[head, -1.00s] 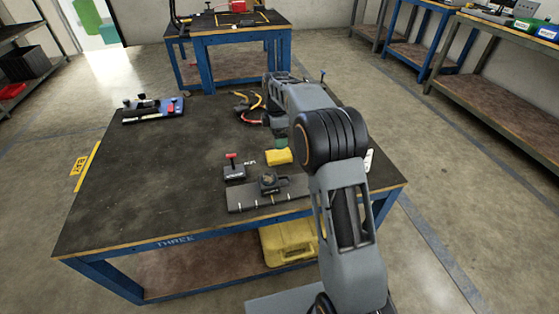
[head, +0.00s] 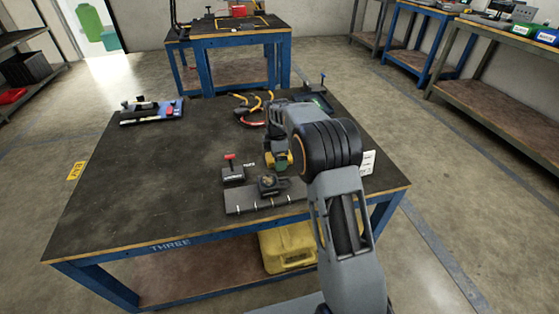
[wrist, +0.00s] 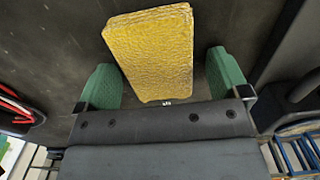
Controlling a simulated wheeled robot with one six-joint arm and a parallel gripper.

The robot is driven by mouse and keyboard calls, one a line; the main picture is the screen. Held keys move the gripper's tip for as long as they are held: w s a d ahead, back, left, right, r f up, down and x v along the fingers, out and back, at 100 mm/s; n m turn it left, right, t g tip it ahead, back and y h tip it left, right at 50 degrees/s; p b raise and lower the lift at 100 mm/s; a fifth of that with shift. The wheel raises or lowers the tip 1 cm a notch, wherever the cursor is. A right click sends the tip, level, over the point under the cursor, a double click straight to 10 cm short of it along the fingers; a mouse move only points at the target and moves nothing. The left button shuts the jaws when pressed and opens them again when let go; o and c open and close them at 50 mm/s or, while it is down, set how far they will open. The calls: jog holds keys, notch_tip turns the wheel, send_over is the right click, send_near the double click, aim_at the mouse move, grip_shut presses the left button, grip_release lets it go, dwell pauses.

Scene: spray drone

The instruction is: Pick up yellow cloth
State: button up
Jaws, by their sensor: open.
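The yellow cloth (wrist: 152,50) is a folded, textured block lying on the dark table top. In the wrist view it sits between the two green fingertips of my gripper (wrist: 163,82), which is open, with a gap on each side of the cloth. In the head view my gripper (head: 279,160) is low over the table, and only part of the cloth (head: 293,158) shows behind it. I cannot tell from these views how far the fingertips are above the table.
Looped red and yellow cables (head: 252,112) lie behind. A blue-black tool (head: 152,112) is at far left. The table's left middle is clear.

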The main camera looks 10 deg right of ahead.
jog(key=shift+c, duration=0.4)
jog(key=c, duration=0.9)
jog(key=shift+r, duration=0.1)
jog(key=shift+r, duration=0.55)
notch_tip(320, 180, up, 2)
jog(key=shift+r+p, duration=0.15)
jog(key=shift+p, duration=0.45)
jog(key=s+a+r+p, duration=0.2)
jog(key=s+r, duration=0.7)
jog(key=s, duration=0.4)
jog(key=shift+s+a+r+p, duration=0.25)
jog(key=shift+s+a+p, duration=0.05)
jog(key=shift+s, duration=0.1)
